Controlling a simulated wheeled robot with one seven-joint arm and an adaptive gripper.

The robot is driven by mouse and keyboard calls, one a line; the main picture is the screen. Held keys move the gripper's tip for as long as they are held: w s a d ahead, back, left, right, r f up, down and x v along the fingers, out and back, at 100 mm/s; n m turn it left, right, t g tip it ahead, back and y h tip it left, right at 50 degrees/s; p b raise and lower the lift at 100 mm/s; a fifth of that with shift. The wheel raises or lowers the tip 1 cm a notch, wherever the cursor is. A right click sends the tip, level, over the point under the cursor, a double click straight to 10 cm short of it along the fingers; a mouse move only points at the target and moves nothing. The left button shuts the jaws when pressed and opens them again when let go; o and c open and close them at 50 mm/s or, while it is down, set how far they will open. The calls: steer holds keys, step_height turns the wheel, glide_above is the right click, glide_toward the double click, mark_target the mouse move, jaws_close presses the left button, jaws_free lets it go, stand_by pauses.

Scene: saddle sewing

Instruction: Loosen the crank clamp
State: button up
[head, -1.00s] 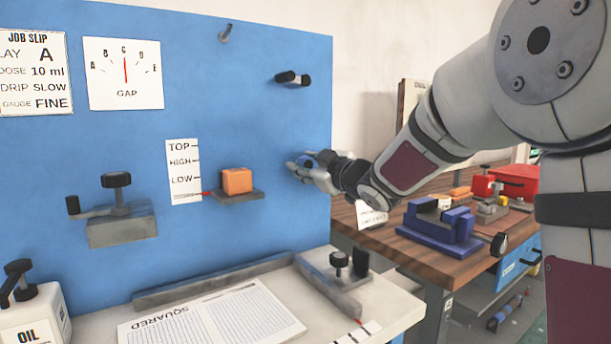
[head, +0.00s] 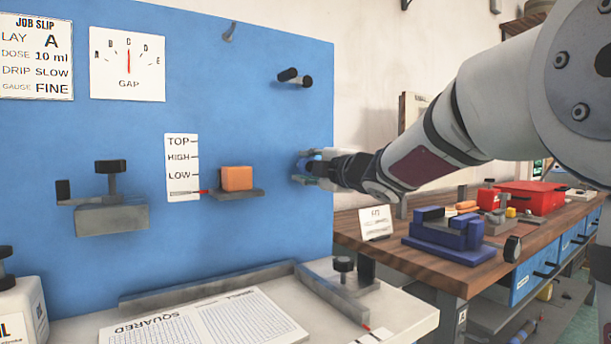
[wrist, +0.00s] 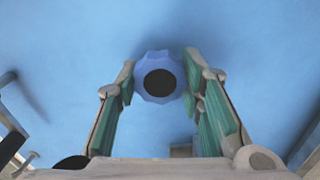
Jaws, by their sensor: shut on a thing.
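A blue faceted knob (wrist: 160,78) with a round black centre stands out from the blue board and fits the crank clamp. In the wrist view it sits between the tips of my gripper (wrist: 159,83), whose green-padded fingers are shut on its sides. In the head view my gripper (head: 307,168) reaches the board's right part from the right, its fingers one above the other, with the knob largely hidden between them. A crank (head: 295,78) with a black handle sticks out of the board above my gripper.
An orange block (head: 237,178) rests on a small shelf left of my gripper, beside the level scale (head: 182,168). A grey bracket (head: 112,218) with black knobs is further left. A wooden bench (head: 430,255) with a blue vise (head: 446,230) stands at right.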

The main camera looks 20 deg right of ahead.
steer(key=shift+n+b, duration=0.3)
steer(key=shift+n, duration=0.3)
steer(key=o, duration=1.2)
steer(key=shift+a, duration=0.1)
steer(key=v, duration=1.2)
